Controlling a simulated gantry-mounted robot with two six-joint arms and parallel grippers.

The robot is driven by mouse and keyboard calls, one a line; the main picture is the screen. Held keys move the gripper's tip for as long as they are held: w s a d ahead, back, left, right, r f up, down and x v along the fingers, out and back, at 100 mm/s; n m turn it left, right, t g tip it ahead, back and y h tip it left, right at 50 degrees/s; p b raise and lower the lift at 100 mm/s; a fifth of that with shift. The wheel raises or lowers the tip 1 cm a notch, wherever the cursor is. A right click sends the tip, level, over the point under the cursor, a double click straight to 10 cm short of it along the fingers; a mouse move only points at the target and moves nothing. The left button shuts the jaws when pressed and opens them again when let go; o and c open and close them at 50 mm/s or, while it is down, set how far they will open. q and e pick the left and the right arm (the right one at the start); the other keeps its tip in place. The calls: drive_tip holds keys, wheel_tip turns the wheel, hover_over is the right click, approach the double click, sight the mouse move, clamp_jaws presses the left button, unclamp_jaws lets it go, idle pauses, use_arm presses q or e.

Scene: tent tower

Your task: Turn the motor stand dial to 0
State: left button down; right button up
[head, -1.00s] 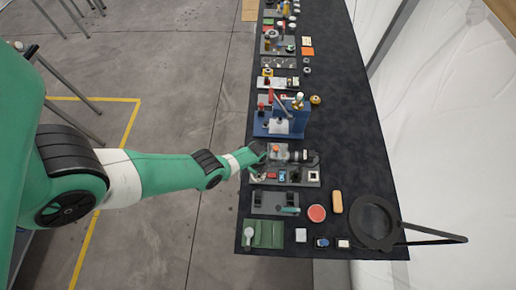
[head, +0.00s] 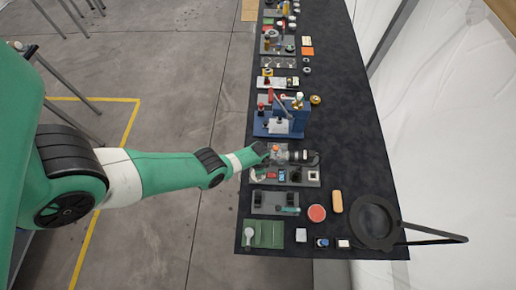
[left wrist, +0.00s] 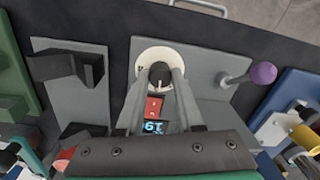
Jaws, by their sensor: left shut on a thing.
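The motor stand (head: 301,184) is a grey plate with a motor, a red switch and a small display near the front edge of the table. Its dial (left wrist: 145,58) is a white disc with a black knob (left wrist: 159,75) that has a white pointer mark. My left gripper (left wrist: 160,84) is shut on the knob, one finger on each side. Blue-lit characters show on the display (left wrist: 153,127), upside down and partly hidden, so I cannot read them surely. In the head view my left gripper (head: 258,169) is over the stand's left end. My right gripper is not in view.
A purple ball on a lever (left wrist: 263,73) stands beside the dial. A blue press (head: 283,122) is above the stand in the head view, and a grey plate with black brackets (head: 275,209) is below it. The dark table (head: 350,150) is clear to the right.

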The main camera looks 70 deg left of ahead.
use_arm(q)
drive_tip(key=n, duration=0.4)
drive_tip(key=shift+n, duration=0.3)
drive_tip(key=n, duration=0.3)
drive_tip(key=shift+n, duration=0.4)
drive_tip(key=n, duration=0.8)
drive_tip(key=shift+w+n+b, duration=0.1)
drive_tip(key=shift+n+b, duration=0.2)
drive_tip(key=c, duration=0.5)
unclamp_jaws()
drive_tip(key=shift+c, duration=0.2)
